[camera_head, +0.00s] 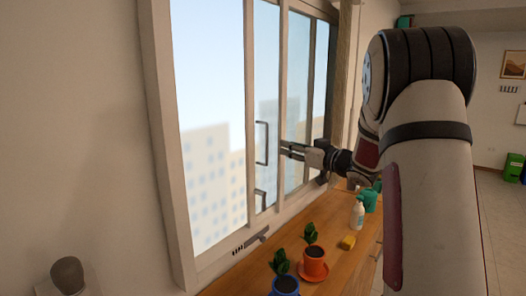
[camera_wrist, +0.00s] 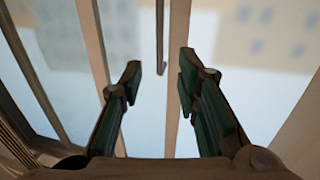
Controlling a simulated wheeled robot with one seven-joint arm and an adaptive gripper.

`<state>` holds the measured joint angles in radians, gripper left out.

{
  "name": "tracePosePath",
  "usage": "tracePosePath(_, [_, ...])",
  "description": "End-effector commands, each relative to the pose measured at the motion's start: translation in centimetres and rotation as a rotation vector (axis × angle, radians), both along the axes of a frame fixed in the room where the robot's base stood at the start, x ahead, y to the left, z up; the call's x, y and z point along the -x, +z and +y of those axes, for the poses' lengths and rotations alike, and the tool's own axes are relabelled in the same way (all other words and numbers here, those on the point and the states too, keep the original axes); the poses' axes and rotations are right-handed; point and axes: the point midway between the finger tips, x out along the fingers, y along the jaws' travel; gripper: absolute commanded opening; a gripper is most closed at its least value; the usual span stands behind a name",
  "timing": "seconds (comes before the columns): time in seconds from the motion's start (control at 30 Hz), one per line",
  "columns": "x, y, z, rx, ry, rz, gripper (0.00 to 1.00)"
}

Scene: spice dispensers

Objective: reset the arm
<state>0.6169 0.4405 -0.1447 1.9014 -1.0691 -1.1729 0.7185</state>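My gripper (camera_head: 286,147) is in front of the window (camera_head: 267,90), a little to the right of a dark vertical handle (camera_head: 262,143) on the window frame. In the wrist view my gripper (camera_wrist: 159,75) has its two fingers spread apart with nothing between them but the window behind. The dark handle (camera_wrist: 160,40) shows just beyond and between the fingertips, and I cannot tell whether anything touches it. My arm reaches from the right side of the head view toward the window.
A wooden counter (camera_head: 330,222) below the window holds a red potted plant (camera_head: 314,262), a blue potted plant (camera_head: 284,284), a yellow sponge (camera_head: 348,242), a white bottle (camera_head: 357,215) and a green spray bottle (camera_head: 371,199). A green crate (camera_head: 514,168) stands on the floor far right.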

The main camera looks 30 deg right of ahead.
Motion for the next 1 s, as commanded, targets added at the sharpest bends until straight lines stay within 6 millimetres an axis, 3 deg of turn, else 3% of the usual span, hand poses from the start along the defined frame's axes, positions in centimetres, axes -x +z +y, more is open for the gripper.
tracePosePath(0.23, [-0.1,0.5,0.2,0.008,-0.015,0.001,0.3])
tracePosePath(0.43, [0.1,4.1,2.2,0.075,-0.167,0.042,0.3])
tracePosePath(0.57, [2.0,6.4,4.2,0.109,-0.305,0.12,0.3])
tracePosePath(0.77, [7.9,6.8,8.5,0.116,-0.445,0.304,0.3])
tracePosePath(1.0, [18.3,3.3,15.8,0.095,-0.453,0.609,0.3])
